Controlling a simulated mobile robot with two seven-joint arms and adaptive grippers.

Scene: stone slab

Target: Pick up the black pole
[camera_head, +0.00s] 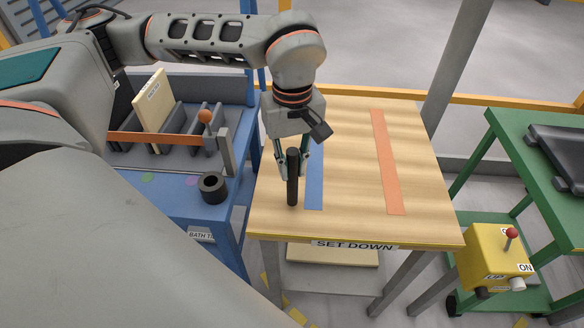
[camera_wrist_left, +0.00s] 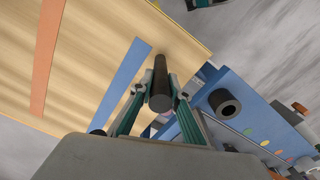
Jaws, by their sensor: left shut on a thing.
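The black pole (camera_head: 292,180) is upright at the left part of the wooden table (camera_head: 350,180), just left of the blue strip. My left gripper (camera_head: 292,160) is shut on the pole, with its fingers on either side. In the left wrist view the pole (camera_wrist_left: 160,88) stands between the two fingers (camera_wrist_left: 158,110), its end towards the camera. I cannot tell whether the pole's lower end touches the table. My right gripper does not show in the head view.
The table carries a blue strip (camera_head: 315,178), an orange strip (camera_head: 387,160) and a "SET DOWN" label (camera_head: 353,245). A blue bench (camera_head: 165,205) at left holds a black hollow socket (camera_head: 212,187) and slotted dividers. A yellow control box (camera_head: 490,255) is at right.

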